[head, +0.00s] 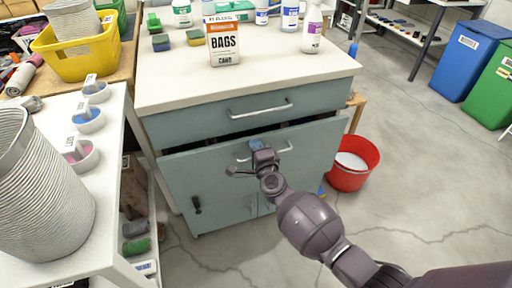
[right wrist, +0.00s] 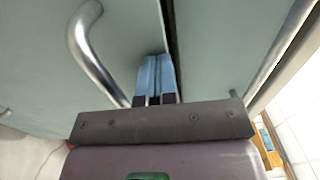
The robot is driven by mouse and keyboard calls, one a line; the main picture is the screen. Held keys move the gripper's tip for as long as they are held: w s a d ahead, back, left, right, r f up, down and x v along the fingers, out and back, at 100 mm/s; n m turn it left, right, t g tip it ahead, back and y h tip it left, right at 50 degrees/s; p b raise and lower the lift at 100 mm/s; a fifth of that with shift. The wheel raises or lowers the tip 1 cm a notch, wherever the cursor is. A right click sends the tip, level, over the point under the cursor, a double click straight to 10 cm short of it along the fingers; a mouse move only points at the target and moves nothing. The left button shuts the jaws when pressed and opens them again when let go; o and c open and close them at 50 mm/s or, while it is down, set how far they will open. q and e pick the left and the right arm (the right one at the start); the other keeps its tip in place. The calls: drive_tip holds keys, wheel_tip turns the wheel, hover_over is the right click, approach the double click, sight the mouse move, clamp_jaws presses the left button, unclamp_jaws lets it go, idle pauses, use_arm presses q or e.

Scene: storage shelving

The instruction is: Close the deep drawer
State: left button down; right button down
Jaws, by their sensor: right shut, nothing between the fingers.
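The deep drawer (head: 215,175) is the tall blue-green front below the shallow upper drawer (head: 190,127) of the cabinet. It stands out a little, with a dark gap along its top edge. Its silver bar handle (head: 270,152) is partly behind my right gripper (head: 250,148). The right gripper is shut and empty, its fingertips at the drawer front near the handle; I cannot tell whether they touch it. In the right wrist view the blue fingers (right wrist: 158,78) are together beside a curved handle (right wrist: 88,50), close to a dark gap. My left gripper is not in view.
A red bucket (head: 353,165) stands on the floor right of the cabinet. A white side table (head: 112,130) with a ribbed bin (head: 45,185) is close on the left. Bottles and a bags box (head: 223,42) stand on the worktop. The floor at right front is clear.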

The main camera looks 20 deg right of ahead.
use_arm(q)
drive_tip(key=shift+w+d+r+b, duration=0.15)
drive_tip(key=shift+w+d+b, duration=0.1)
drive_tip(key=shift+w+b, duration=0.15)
use_arm(e)
drive_tip(key=w, duration=0.4)
drive_tip(key=shift+r, duration=0.25)
